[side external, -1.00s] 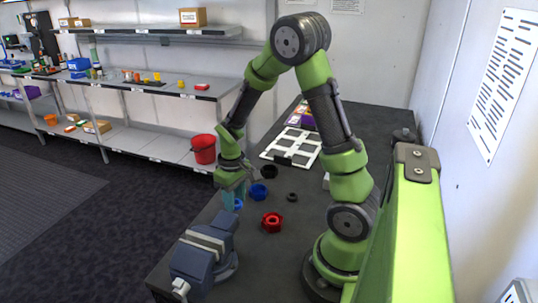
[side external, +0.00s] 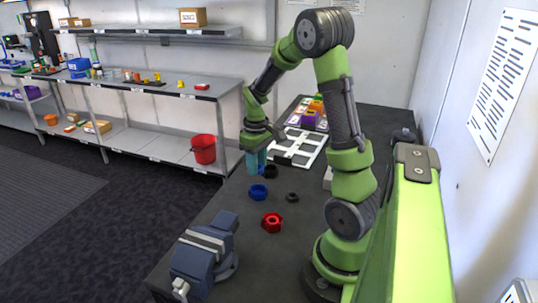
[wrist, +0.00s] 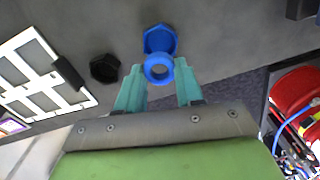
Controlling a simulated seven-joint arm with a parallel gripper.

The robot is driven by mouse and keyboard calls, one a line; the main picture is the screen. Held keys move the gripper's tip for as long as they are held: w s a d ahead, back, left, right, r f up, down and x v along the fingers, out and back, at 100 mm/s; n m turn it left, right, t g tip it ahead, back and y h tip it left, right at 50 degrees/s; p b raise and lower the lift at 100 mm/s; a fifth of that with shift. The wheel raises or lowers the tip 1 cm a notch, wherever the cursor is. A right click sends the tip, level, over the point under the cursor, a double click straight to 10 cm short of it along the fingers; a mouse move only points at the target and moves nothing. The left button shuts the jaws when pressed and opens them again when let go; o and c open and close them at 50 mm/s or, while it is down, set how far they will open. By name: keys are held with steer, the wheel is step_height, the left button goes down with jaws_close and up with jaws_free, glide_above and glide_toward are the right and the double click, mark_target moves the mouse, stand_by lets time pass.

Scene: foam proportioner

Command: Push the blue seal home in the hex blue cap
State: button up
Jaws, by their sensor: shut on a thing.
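My gripper (side external: 256,168) is shut on the blue seal (wrist: 159,68), a small ring held between the teal fingertips. In the wrist view my gripper (wrist: 159,80) shows the seal gripped at its sides, its hole visible. The hex blue cap (side external: 259,192) sits on the dark bench, open side up. In the wrist view the cap (wrist: 160,38) lies just beyond the seal and is partly covered by it. The seal looks to be held above the bench, apart from the cap. In the side view it is mostly hidden by the fingers.
A black hex cap (side external: 270,172) stands beside the gripper, also in the wrist view (wrist: 104,68). A dark ring (side external: 292,197) and a red cap (side external: 272,222) lie nearer. A blue vise (side external: 205,255) stands at the front; a white frame (side external: 300,147) lies behind.

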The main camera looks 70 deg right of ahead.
steer(key=shift+f, duration=3.1)
steer(key=o, duration=1.4)
steer(key=shift+r, duration=0.1)
steer(key=shift+r, duration=2.95)
steer(key=shift+c, duration=0.3)
